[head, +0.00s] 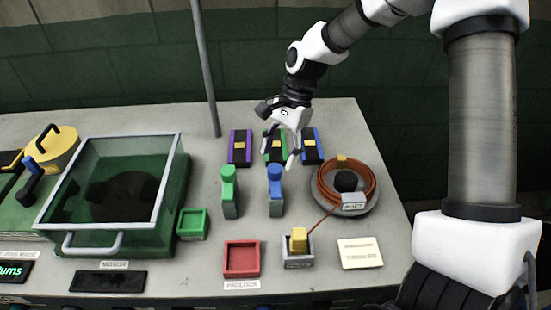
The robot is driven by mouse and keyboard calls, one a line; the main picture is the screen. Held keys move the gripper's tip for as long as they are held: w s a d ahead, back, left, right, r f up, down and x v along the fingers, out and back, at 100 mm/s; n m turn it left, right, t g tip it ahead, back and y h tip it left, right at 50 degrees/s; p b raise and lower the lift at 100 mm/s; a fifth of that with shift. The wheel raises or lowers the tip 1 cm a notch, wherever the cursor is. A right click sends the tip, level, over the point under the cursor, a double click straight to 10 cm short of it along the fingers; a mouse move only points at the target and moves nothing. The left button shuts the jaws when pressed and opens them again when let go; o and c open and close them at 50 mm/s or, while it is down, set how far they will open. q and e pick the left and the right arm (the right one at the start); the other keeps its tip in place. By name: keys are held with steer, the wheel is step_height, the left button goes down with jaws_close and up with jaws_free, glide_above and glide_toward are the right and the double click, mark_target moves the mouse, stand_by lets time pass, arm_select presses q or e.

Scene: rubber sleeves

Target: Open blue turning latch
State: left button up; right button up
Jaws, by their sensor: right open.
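A blue upright handle on a grey block (276,186), which looks like the blue turning latch, stands in the middle of the table. Its blue top points up and away from me. My right gripper (285,148) is open and empty, above and behind this latch, over the back row of black strips. Its fingers point down and sit apart from the blue handle. A similar green handle on a grey block (229,190) stands left of the blue one. My left gripper is out of view.
Purple (239,148), green and blue-edged (312,147) strips lie at the back. A cable coil (343,188) is at right, a red tray (241,259) and yellow block (298,240) in front, a glass-topped green box (117,190) at left. A grey pole (205,70) rises behind.

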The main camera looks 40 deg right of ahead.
mark_target(275, 167)
steer(key=f, duration=0.4)
steer(key=shift+w+a, duration=0.25)
steer(key=shift+w, duration=0.05)
steer(key=shift+s+r, duration=0.15)
steer(key=shift+s+a+r, duration=0.1)
steer(key=shift+s+a, duration=0.05)
steer(key=shift+c, duration=1.3)
steer(key=c, duration=0.9)
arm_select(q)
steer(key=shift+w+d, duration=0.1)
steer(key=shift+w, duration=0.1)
arm_select(e)
steer(key=shift+o, duration=0.2)
